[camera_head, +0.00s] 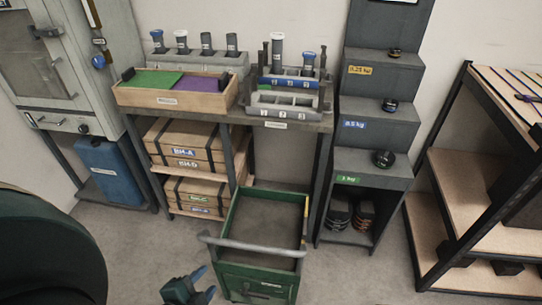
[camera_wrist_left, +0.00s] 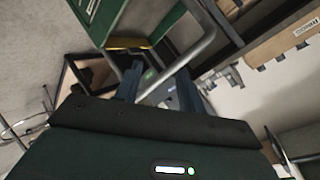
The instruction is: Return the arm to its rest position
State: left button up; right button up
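My left gripper (camera_head: 204,283) shows at the bottom of the head view, to the left of the green cart. Its two fingers are apart with nothing held between them. In the left wrist view the fingers (camera_wrist_left: 157,88) also stand apart, with the cart's grey handle showing behind them. The green cart (camera_head: 258,280) stands on the floor in front of the workbench, its grey handle bar (camera_head: 250,246) facing me. In the head view the gripper sits below the handle's left end; contact is not visible. My right gripper is in neither view.
A workbench (camera_head: 300,124) with a wooden tray (camera_head: 170,97) and racks stands behind the cart. A stepped grey weight stand (camera_head: 375,125) and wooden shelves (camera_head: 470,190) are to the right. A cabinet and blue container (camera_head: 110,172) are left. Floor shows on both sides of the cart.

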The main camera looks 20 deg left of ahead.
pick_arm(q)
jog(key=s+d+r+n+g+h, duration=0.1)
jog(key=s+d+r+n+g, duration=0.1)
jog(key=d+r+n+g, duration=0.55)
jog(key=w+d+t+h+p, duration=0.3)
jog(key=w+d+t+p, duration=0.1)
jog(key=w+d+t, duration=0.1)
jog(key=shift+w+f+t+p, duration=0.3)
jog(key=shift+w+t, duration=0.3)
jog(key=shift+t, duration=0.25)
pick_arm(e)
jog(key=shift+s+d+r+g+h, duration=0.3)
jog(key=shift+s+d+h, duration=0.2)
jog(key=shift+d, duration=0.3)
